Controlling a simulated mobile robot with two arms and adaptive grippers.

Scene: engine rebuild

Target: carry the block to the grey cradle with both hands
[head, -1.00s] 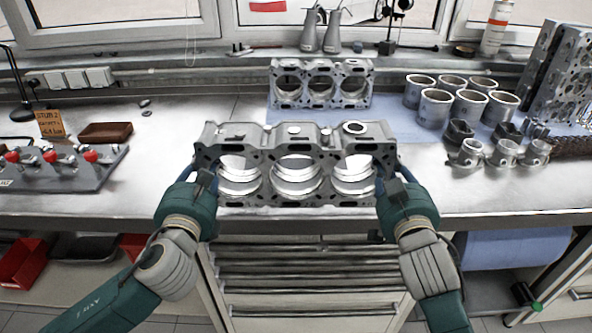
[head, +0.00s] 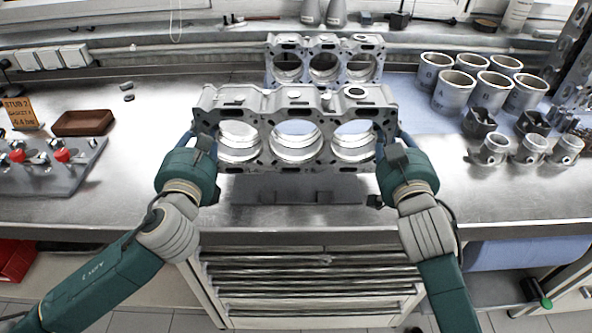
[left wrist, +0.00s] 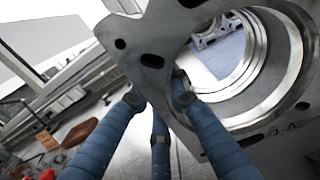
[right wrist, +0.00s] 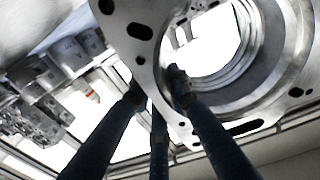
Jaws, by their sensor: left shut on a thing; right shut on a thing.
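The block (head: 253,106), a grey metal casting with three large round bores, is held level above the front of the bench between my two grippers. My left gripper (head: 203,145) is shut on its left end and my right gripper (head: 391,148) on its right end. The left wrist view shows blue fingers against the block's end bore (left wrist: 165,25); the right wrist view shows fingers at the other end bore (right wrist: 140,50). A low grey shape (head: 295,190) lies on the bench under the block; I cannot tell whether it is the grey cradle.
A second three-bore casting (head: 325,45) stands behind the block on a blue mat. Several cylinder sleeves (head: 490,85) and pistons (head: 528,148) stand at right. A fixture with red knobs (head: 60,165) and a brown tray (head: 82,122) lie at left.

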